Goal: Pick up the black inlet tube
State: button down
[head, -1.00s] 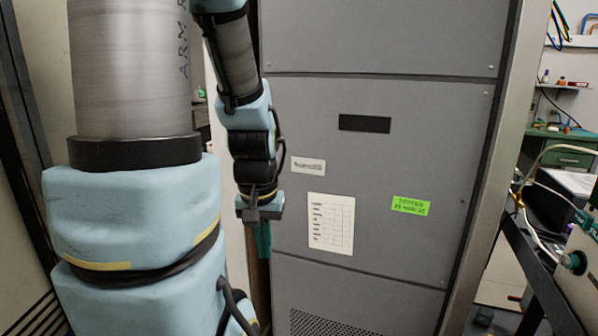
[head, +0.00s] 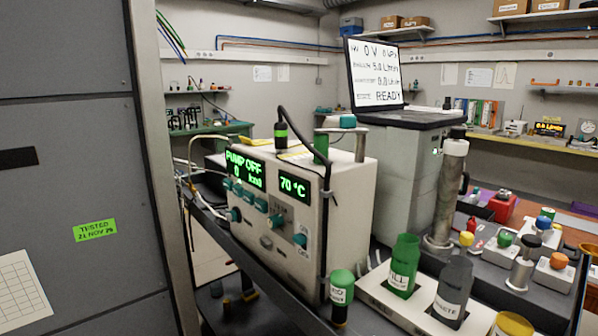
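A black tube (head: 303,138) rises from a black fitting with a green band (head: 281,136) on top of the white pump box (head: 292,245). It arches over the box's top edge and runs down along its right front corner. I cannot tell for sure that this is the inlet tube. The pump box shows "PUMP OFF" and "70 °C" in green. My gripper is not in view, so I cannot see its state.
A grey cabinet (head: 85,165) fills the left side. Right of the pump box stand a laptop (head: 374,72) reading "READY", a metal column (head: 447,195), and a white holder (head: 420,320) with green and grey containers. A green-capped bottle (head: 341,291) stands close in front.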

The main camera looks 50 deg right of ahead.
aim_at(280, 128)
jog(key=z, duration=1.25)
